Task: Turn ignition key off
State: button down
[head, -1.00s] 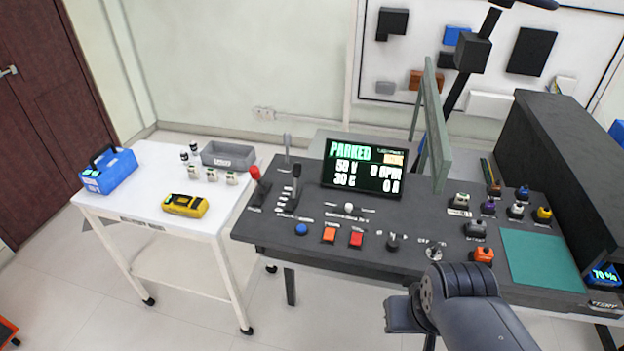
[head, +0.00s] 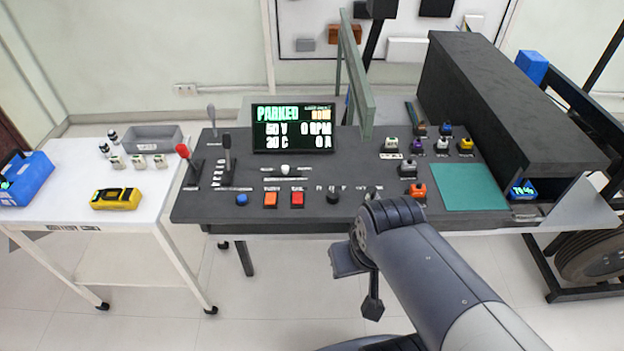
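The ignition key switch (head: 374,191) is at the front edge of the dark console (head: 300,214), right of a black knob (head: 333,196). My arm's dark joint partly hides it, and I cannot make out which way the key points. My gripper (head: 372,305) seems to be the dark part hanging below my arm's joint, in front of and below the console edge, apart from the switch. Its fingers cannot be made out. The console display (head: 293,128) reads PARKED, 0 RPM and 0 A.
Blue, orange and red buttons (head: 297,200) lie left of the knob. Levers (head: 227,160) stand at the console's left. Small coloured blocks (head: 443,146) and a green mat (head: 468,187) lie right, beside a tall black housing (head: 500,110). A white cart (head: 60,212) stands left.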

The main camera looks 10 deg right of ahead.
aim_at(373, 194)
jog(key=i+l, duration=0.15)
jog(key=l, duration=0.2)
jog(key=i+l+u, duration=0.1)
jog(key=l, duration=0.3)
jog(key=i+l+u, duration=0.1)
jog(key=l, duration=0.25)
